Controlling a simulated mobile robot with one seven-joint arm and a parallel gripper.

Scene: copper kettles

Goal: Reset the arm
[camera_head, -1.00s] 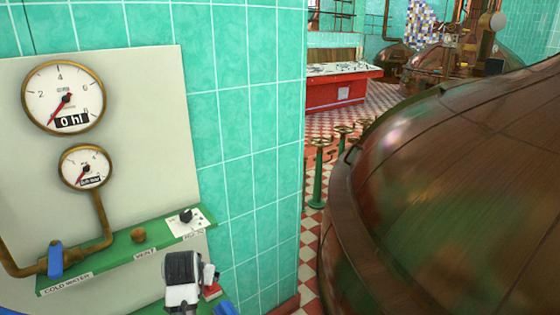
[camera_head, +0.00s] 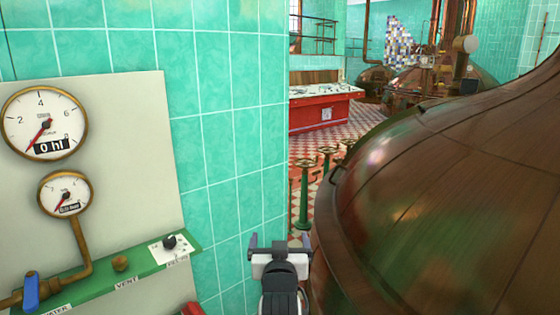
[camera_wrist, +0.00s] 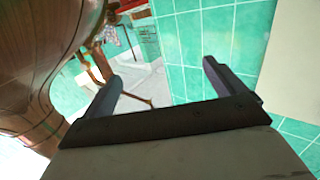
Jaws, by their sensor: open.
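My gripper (camera_head: 280,246) shows at the bottom middle of the head view, in front of the corner of the tiled wall. Its two fingers stand apart with nothing between them. In the wrist view my gripper (camera_wrist: 163,80) is also open and empty, with green tiles and a pale area behind the fingers. It touches nothing that I can see.
A large copper kettle (camera_head: 440,190) fills the right side, close to my gripper. A panel with gauges (camera_head: 44,122) and a green shelf (camera_head: 145,262) with knobs stands at the left. Tiled floor and a red console (camera_head: 325,110) lie beyond.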

